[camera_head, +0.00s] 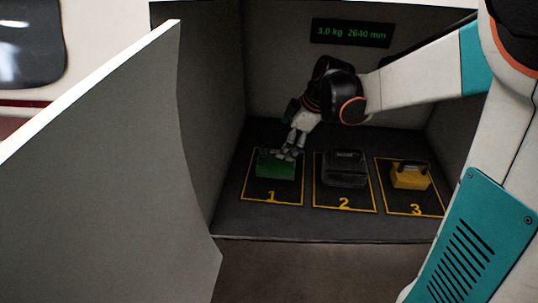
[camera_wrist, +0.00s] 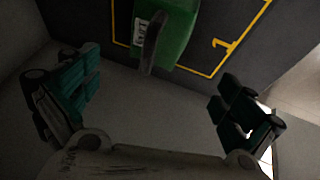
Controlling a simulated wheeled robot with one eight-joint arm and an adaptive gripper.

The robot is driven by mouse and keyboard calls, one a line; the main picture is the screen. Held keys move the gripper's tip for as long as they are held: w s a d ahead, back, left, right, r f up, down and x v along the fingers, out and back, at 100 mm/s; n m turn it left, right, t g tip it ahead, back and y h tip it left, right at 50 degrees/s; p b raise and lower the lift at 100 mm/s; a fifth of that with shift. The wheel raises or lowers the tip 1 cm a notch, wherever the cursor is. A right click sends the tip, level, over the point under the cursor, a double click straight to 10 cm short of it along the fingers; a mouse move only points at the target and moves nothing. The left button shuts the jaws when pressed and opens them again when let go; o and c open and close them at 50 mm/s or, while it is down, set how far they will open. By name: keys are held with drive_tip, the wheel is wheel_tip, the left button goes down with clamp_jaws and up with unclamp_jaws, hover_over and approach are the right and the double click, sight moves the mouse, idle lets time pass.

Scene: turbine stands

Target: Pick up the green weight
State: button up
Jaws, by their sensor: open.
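The green weight (camera_head: 276,168) sits on the pad marked 1, at the left of the compartment floor. It also shows at the top of the wrist view (camera_wrist: 178,32), with a dark handle and a white label on its side. My gripper (camera_head: 290,152) is just above the green weight, reaching in from the upper right. In the wrist view my gripper (camera_wrist: 160,105) has its fingers spread wide to left and right, with nothing between the pads. The weight's handle lies ahead of the gap. The head view does not show clearly whether a fingertip touches the weight.
A black weight (camera_head: 345,168) sits on pad 2 and a yellow weight (camera_head: 410,175) on pad 3. Compartment walls stand close on both sides. An open grey door panel (camera_head: 100,170) stands at the left. A display (camera_head: 351,32) on the back wall reads 3.0 kg 2640 mm.

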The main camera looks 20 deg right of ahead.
sight(273, 158)
drive_tip(key=b+x, duration=0.1)
drive_tip(key=x, duration=0.5)
drive_tip(key=shift+w+f+b, duration=0.1)
drive_tip(key=shift+f+b, duration=0.1)
drive_tip(key=shift+b, duration=0.2)
drive_tip(key=shift+b+x, duration=1.35)
drive_tip(key=shift+x, duration=1.25)
drive_tip(key=shift+d, duration=0.1)
drive_tip(key=c, duration=1.4)
